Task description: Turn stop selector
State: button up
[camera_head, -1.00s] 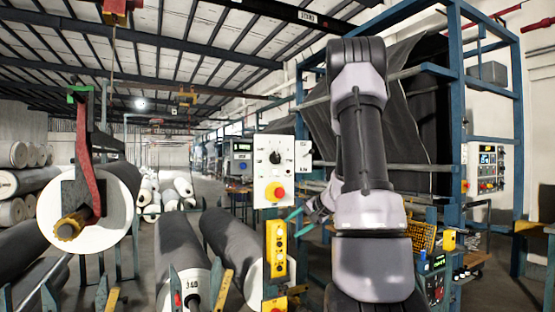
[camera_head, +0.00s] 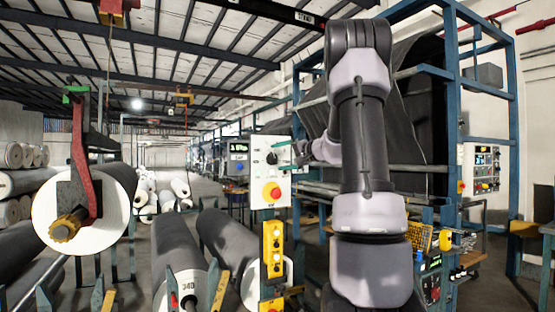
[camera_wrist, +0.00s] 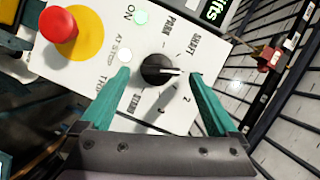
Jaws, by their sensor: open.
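The stop selector is a round black knob (camera_wrist: 158,70) with a white pointer line, on a white control panel (camera_wrist: 100,95). In the wrist view its pointer aims right, and labels are printed around it. My gripper (camera_wrist: 160,80) is open, with one teal finger on each side of the knob; I cannot tell whether either touches it. In the head view the panel (camera_head: 261,172) hangs left of my arm. The knob (camera_head: 271,158) shows there beside my gripper (camera_head: 282,147), whose teal fingers reach in from the right.
A red emergency button on a yellow disc (camera_wrist: 58,25) sits left of the knob in the wrist view. A yellow button box (camera_head: 273,250) hangs below the panel. Large grey rolls (camera_head: 180,250) lie to the left. A blue frame (camera_head: 457,110) stands right.

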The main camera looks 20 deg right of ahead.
jog(key=shift+x, duration=0.9)
jog(key=c, duration=1.3)
jog(key=shift+c, duration=0.2)
